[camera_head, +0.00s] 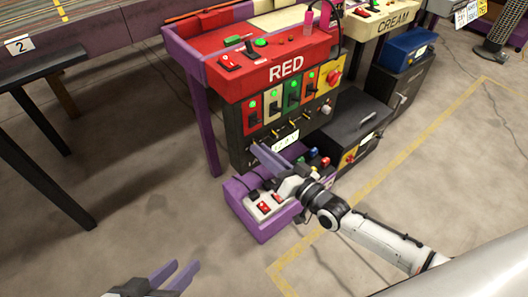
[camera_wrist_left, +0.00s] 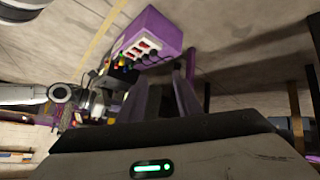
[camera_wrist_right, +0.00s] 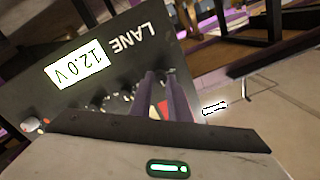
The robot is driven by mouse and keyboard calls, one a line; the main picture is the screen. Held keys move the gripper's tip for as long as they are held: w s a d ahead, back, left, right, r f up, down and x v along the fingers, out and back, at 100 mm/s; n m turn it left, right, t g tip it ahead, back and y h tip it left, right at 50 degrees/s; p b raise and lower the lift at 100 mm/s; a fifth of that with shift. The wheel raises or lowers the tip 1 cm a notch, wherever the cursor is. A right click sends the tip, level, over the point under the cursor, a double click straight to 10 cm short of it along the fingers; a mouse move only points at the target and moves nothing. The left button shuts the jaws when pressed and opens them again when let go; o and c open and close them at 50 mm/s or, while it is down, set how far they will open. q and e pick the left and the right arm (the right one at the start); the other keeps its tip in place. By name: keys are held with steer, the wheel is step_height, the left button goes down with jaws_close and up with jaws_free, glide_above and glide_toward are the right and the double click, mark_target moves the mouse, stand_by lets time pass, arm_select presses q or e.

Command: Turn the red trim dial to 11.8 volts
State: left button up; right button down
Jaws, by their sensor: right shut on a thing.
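The dark panel marked LANE (camera_wrist_right: 110,50) fills the upper left of the right wrist view, with a white display (camera_wrist_right: 79,65) reading 12.0 V. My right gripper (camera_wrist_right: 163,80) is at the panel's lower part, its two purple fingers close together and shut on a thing. A red patch (camera_wrist_right: 163,108) shows between the fingers, likely the red trim dial; most of it is hidden. In the head view my right gripper (camera_head: 262,152) reaches the lower front of the RED console, in front of the panel. My left gripper (camera_head: 182,270) is open and empty at the bottom, away from the console.
A purple box with red switches (camera_head: 265,207) stands below my right gripper. A black case (camera_head: 352,130) is at the right. A dark bench (camera_head: 35,80) stands at the left; the floor between is clear.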

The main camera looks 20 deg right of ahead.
steer(key=shift+r, duration=0.1)
arm_select(q)
steer(key=a+p, duration=0.1)
steer(key=p, duration=0.1)
steer(key=s+a+y+p, duration=0.1)
steer(key=p, duration=0.2)
steer(key=shift+a+f+n, duration=0.1)
steer(key=shift+a+n, duration=0.2)
steer(key=shift+a, duration=0.1)
arm_select(e)
steer(key=n, duration=0.8)
steer(key=shift+s+a, duration=0.1)
steer(key=shift+a, duration=0.05)
arm_select(q)
steer(key=shift+a+y, duration=0.1)
steer(key=shift+y, duration=0.2)
arm_select(e)
steer(key=shift+n, duration=0.3)
steer(key=c, duration=1.7)
jaws_free()
steer(key=shift+o, duration=0.2)
